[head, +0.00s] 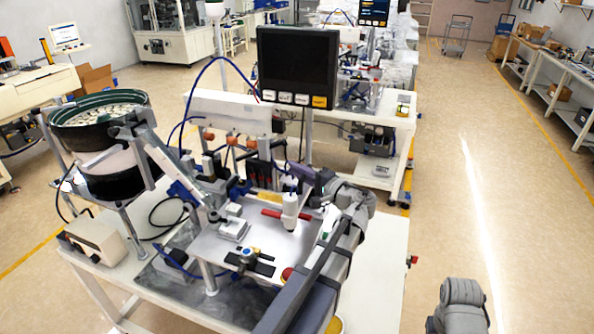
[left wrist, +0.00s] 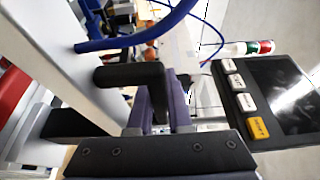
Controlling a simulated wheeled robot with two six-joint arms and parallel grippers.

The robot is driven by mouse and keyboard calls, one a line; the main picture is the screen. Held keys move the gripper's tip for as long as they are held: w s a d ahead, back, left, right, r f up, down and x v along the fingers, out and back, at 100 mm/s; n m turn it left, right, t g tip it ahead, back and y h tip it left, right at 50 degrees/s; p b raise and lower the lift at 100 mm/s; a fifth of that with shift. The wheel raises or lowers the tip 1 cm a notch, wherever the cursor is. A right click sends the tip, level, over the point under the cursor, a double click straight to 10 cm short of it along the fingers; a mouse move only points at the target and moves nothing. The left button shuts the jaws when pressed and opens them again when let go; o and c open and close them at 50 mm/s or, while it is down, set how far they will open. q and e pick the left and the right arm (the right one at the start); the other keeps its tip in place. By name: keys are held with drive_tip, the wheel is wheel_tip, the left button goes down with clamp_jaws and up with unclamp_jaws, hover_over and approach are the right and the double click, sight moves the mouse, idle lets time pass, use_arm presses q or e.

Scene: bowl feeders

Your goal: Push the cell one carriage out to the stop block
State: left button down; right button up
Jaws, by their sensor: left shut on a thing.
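My left gripper (head: 303,172) reaches over the cell's work plate from the front right, below the large dark display. In the left wrist view its two purple fingers (left wrist: 166,103) are shut on a black bent handle (left wrist: 130,75). The handle stands off a pale grey metal beam (left wrist: 62,70). In the head view my gripper and wrist hide the handle. I cannot tell the carriage or the stop block apart surely from the other fixtures. My right arm shows only as a grey link at the lower right, its gripper out of frame.
The dark display (head: 297,68) stands behind my left gripper. A white cylinder (head: 290,207) and a red bar (head: 272,213) sit close by on the plate. A green bowl feeder (head: 100,108) stands left. Blue hoses arch overhead. The floor aisle on the right is clear.

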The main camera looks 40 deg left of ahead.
use_arm(q)
drive_tip(key=s+a, duration=0.2)
drive_tip(key=a, duration=0.8)
drive_tip(key=s+a, duration=0.3)
drive_tip(key=a, duration=0.6)
drive_tip(key=shift+a, duration=0.35)
drive_tip(key=shift+s, duration=0.1)
drive_tip(key=c, duration=0.9)
unclamp_jaws()
drive_tip(key=shift+s+a, duration=0.1)
drive_tip(key=shift+a, duration=0.2)
drive_tip(key=shift+o, duration=0.3)
drive_tip(key=shift+d, duration=0.2)
drive_tip(key=shift+d, duration=0.1)
drive_tip(key=d, duration=0.7)
drive_tip(key=shift+s+d, duration=0.25)
drive_tip(key=shift+s, duration=0.2)
drive_tip(key=shift+d, duration=0.1)
